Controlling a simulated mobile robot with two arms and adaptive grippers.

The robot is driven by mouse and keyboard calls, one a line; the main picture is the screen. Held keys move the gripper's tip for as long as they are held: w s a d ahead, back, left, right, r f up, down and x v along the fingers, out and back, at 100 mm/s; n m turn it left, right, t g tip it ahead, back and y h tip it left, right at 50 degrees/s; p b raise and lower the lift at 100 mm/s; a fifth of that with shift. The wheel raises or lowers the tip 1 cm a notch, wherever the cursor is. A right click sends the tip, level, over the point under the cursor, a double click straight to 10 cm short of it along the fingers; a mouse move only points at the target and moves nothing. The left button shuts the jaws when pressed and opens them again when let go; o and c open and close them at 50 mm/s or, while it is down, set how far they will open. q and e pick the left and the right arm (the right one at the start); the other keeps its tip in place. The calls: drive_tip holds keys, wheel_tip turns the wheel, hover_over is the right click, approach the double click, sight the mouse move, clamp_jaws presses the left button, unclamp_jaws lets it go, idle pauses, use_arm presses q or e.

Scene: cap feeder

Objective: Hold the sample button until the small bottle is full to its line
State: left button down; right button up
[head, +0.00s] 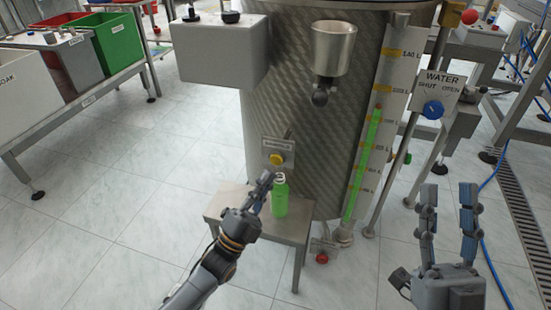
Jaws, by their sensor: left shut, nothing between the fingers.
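The yellow sample button (276,159) sits on a small grey plate on the front of the steel tank. The small bottle (280,199) stands upright on a metal stand below it and looks green. My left gripper (268,176) is shut and empty, its fingertips just below and left of the button, close beside the bottle's neck. I cannot tell whether the fingertips touch the button. The bottle's fill line cannot be made out. My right gripper (446,203) is open and empty, at the right over the floor.
The tank (300,120) carries a green level gauge (363,160). A blue water knob (433,109) is at the right. A steel cup (333,48) and a grey box (215,55) are above. The stand (235,203) holds the bottle. Bins stand at the left; the left floor is clear.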

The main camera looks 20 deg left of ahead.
use_arm(q)
drive_tip(key=shift+s+p, duration=0.55)
drive_tip(key=shift+s, duration=0.75)
use_arm(e)
drive_tip(key=shift+w+a+f+g+h, duration=0.1)
drive_tip(key=shift+w+f+g+h, duration=0.25)
drive_tip(key=shift+w+f+g, duration=0.65)
drive_tip(key=shift+w+a+f+g+h, duration=0.1)
drive_tip(key=shift+w+f+g+h, duration=0.25)
drive_tip(key=shift+w+f+g, duration=0.55)
drive_tip(key=shift+s+f, duration=0.15)
